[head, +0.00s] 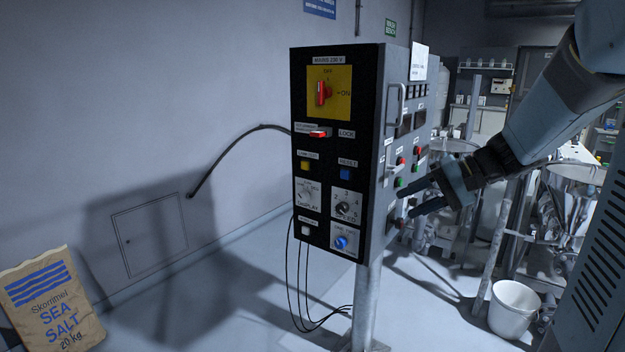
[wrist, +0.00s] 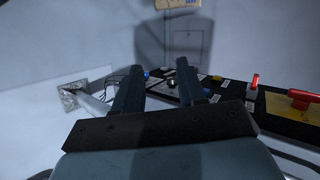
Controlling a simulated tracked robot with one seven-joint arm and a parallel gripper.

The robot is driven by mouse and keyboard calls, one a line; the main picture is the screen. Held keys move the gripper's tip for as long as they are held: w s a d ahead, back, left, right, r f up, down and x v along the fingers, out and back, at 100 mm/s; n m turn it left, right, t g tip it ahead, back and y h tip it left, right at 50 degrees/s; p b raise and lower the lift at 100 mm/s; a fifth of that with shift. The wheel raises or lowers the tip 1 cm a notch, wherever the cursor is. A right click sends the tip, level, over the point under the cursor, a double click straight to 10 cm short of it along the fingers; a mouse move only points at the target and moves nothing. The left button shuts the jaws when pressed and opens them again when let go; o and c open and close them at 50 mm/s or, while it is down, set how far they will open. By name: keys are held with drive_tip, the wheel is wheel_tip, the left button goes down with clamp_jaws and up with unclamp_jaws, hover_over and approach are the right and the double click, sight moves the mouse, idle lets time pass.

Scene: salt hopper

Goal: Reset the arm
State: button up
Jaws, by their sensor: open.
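My gripper (head: 412,200) is at the end of my arm, which reaches in from the upper right in the head view. Its two fingers are apart and point left towards the right-hand face of the black control box (head: 335,215). In the wrist view my gripper (wrist: 164,88) shows both dark fingers spread with nothing between them. The box's panel (wrist: 235,97) lies beyond the fingers there. Whether a fingertip touches the box cannot be told. A red rotary switch (head: 323,92) sits on a yellow plate, with a red lock lever (head: 318,133) below it.
The box stands on a grey post (head: 365,305) with loose cables beside it. A sea salt sack (head: 50,305) leans at the lower left. A white bucket (head: 513,308) and steel hopper equipment (head: 570,205) stand at the right. The floor left of the post is mostly clear.

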drive_tip(key=s+d+r+n+t+h, duration=0.1)
drive_tip(key=s+d+n+t+h, duration=0.1)
drive_tip(key=s+h, duration=0.8)
drive_tip(key=s+n, duration=0.1)
drive_tip(key=s, duration=0.6)
drive_tip(key=shift+s+n+t+h, duration=0.2)
drive_tip(key=shift+n+t+h, duration=0.1)
